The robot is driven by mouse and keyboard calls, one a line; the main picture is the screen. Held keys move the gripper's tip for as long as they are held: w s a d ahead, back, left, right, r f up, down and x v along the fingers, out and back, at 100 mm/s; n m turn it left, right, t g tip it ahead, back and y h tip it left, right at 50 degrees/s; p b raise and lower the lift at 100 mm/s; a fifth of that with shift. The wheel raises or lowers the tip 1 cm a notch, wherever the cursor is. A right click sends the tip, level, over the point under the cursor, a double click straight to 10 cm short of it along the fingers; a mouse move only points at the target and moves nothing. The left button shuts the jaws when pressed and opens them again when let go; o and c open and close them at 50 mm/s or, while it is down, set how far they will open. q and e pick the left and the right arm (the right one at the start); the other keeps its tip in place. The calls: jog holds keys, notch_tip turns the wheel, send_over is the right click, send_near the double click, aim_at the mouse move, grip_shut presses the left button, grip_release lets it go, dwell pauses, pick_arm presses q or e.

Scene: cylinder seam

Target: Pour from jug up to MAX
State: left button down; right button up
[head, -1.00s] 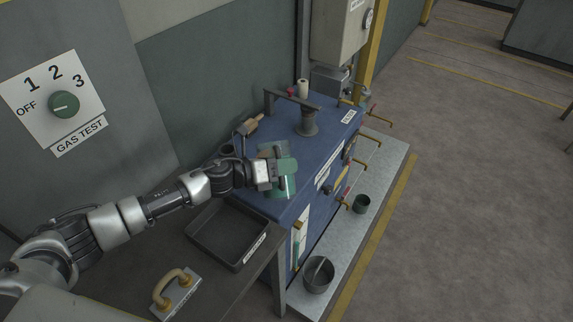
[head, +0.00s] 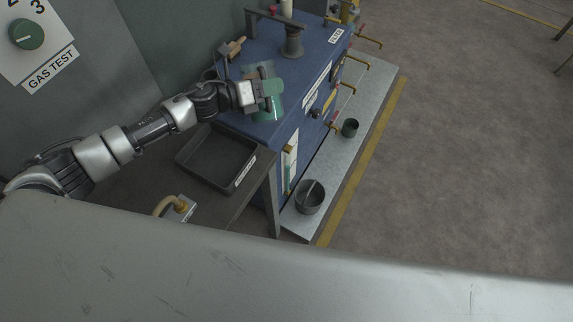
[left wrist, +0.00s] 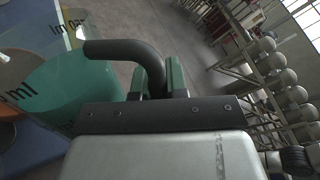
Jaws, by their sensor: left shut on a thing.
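My left gripper (head: 268,88) is shut on the dark handle (left wrist: 145,58) of a clear jug (head: 263,70). The jug holds teal-green liquid, and it shows at the left of the left wrist view (left wrist: 75,85) with "ml" markings. In the head view the jug is over the near left end of the blue machine's top (head: 272,128); whether it touches the top I cannot tell. A pale upright gauge strip (head: 290,165) with a green part is on the machine's near front; its markings are too small to read. My right gripper is out of view.
A dark empty tray (head: 190,158) lies on the bench left of the machine. A pail (head: 309,197) and a dark cup (head: 350,128) stand on the plate below. Brass taps (head: 355,62) stick out from the machine's front. Floor to the right is clear.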

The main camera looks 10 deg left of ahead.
pick_arm(q)
jog(key=shift+w+r, duration=0.1)
jog(key=shift+r, duration=0.2)
jog(key=shift+w+r+n+p, duration=0.15)
jog(key=shift+r+n+p, duration=0.3)
jog(key=shift+p, duration=0.5)
jog(key=shift+w+a+r, duration=0.1)
jog(key=shift+r, duration=0.1)
dwell(1.2)
jog(key=shift+w+a+r+n+p, duration=0.15)
jog(key=shift+r+n+p, duration=0.15)
jog(key=shift+p, duration=0.4)
jog(key=shift+r, duration=0.15)
jog(key=shift+w+r+n+g+p, duration=0.2)
jog(key=shift+n+g+p, duration=0.1)
jog(key=shift+p, duration=0.15)
dwell(0.9)
jog(key=shift+w+a+r+n+p, duration=0.15)
jog(key=shift+r+n+p, duration=0.1)
jog(key=shift+r+p, duration=0.15)
jog(key=shift+w+r, duration=0.15)
dwell(2.6)
